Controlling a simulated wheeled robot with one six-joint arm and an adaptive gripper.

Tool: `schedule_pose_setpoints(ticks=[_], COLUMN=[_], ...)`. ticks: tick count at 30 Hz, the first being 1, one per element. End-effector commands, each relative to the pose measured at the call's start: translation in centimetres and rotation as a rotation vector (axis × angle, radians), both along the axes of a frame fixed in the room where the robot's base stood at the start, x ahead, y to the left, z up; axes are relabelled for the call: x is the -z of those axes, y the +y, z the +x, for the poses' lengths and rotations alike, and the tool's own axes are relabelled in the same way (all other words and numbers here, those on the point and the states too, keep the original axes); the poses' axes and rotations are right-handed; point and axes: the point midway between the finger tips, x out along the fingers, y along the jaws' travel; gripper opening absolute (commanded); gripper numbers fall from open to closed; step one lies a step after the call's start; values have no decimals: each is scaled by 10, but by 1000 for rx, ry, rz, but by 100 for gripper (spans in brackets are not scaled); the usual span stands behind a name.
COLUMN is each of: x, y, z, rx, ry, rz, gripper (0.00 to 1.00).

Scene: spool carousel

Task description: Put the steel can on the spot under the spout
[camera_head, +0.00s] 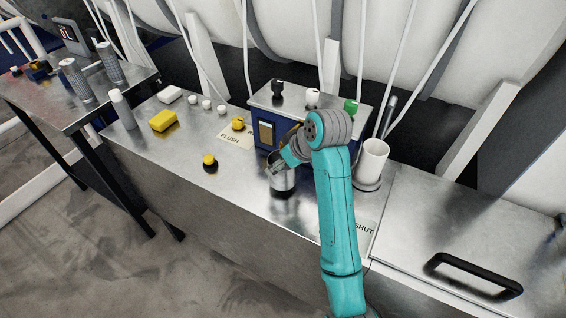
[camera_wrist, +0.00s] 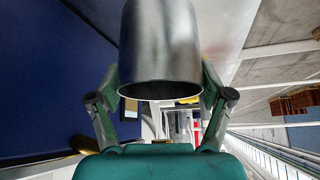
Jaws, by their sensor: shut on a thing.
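The steel can (camera_head: 284,181) is upright over the metal counter, in front of the blue box (camera_head: 265,132). My gripper (camera_head: 277,164) is shut on the can. In the wrist view the can (camera_wrist: 160,48) fills the top middle, with a finger on each side and its round rim facing the camera. A dark patch lies right under the can, and I cannot tell whether it touches the counter or hangs just above it. The spout and the spot under it are not clearly visible; my arm covers part of the box's front.
Black, white and green knobs (camera_head: 351,107) top the box. A white cylinder (camera_head: 372,159) stands to its right. A black-and-yellow knob (camera_head: 210,162), a "FLUSH" label (camera_head: 233,138) and a yellow block (camera_head: 163,121) are to the left. A black handle (camera_head: 474,275) is at right. The front-left counter is clear.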

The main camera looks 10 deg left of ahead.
Motion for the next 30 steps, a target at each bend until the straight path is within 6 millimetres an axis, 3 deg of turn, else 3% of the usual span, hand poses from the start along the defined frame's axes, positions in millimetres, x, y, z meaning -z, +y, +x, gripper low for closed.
schedule_pose_setpoints(ticks=[25,26,28,30], x=[15,15,15,16], y=[0,0,0,0], z=[0,0,0,0], rx=[1,1,1,1], ry=[-2,-1,-1,0], rz=[1,0,-1,0], gripper=[40,84,100,100])
